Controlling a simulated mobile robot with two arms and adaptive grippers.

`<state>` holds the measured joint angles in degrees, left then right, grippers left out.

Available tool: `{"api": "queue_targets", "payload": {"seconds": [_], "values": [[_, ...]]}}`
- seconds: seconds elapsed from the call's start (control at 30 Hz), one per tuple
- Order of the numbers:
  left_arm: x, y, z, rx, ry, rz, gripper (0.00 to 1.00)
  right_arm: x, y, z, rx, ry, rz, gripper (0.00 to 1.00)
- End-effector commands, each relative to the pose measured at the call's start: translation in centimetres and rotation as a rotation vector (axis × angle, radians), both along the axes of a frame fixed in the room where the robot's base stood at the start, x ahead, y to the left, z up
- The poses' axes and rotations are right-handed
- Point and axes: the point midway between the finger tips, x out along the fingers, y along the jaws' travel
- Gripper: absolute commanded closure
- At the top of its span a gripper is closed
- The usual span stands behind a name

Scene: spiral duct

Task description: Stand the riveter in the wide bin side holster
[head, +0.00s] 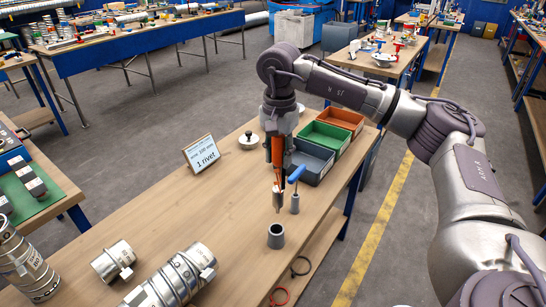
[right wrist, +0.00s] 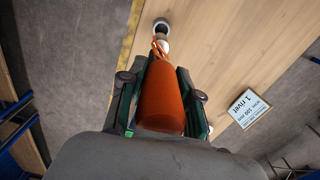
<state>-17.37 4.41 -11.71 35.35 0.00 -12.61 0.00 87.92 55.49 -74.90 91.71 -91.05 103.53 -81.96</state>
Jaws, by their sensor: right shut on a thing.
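The riveter (head: 275,180) has orange handles and a pale metal head; it hangs nearly upright, nose down, from my right gripper (head: 277,160), which is shut on it above the bench. It also shows in the right wrist view (right wrist: 162,97), between the fingers of my right gripper (right wrist: 163,75). A grey open-topped cylindrical holster (head: 276,238) stands on the bench in front of the riveter's nose; its dark mouth (right wrist: 162,25) shows beyond the riveter in the wrist view. The riveter appears apart from it. A slimmer grey holster (head: 295,204) holds a blue-handled tool (head: 296,174). My left gripper is out of view.
Grey (head: 313,174), green (head: 325,139) and orange (head: 341,121) bins line the bench's right edge behind the holsters. A sign reading "1 rivet" (head: 201,154) stands left. Metal duct pieces (head: 180,274) lie at front left. The middle of the bench is clear.

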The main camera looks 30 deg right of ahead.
Motion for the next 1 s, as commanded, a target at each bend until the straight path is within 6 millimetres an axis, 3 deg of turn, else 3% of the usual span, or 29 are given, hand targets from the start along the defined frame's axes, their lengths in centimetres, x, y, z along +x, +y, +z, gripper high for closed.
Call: {"api": "queue_targets", "payload": {"seconds": [0.13, 0.37, 1.0], "values": [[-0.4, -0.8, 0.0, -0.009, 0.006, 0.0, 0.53, 0.0, 0.1, 0.1, 0.001, -0.003, 0.002, 1.0], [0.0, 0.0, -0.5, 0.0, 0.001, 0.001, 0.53, 0.0, 0.1, -0.5, 0.001, -0.003, 0.004, 1.0], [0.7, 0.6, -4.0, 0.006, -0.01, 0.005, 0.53, 0.0, 0.1, -5.6, 0.001, -0.003, 0.004, 1.0]]}}
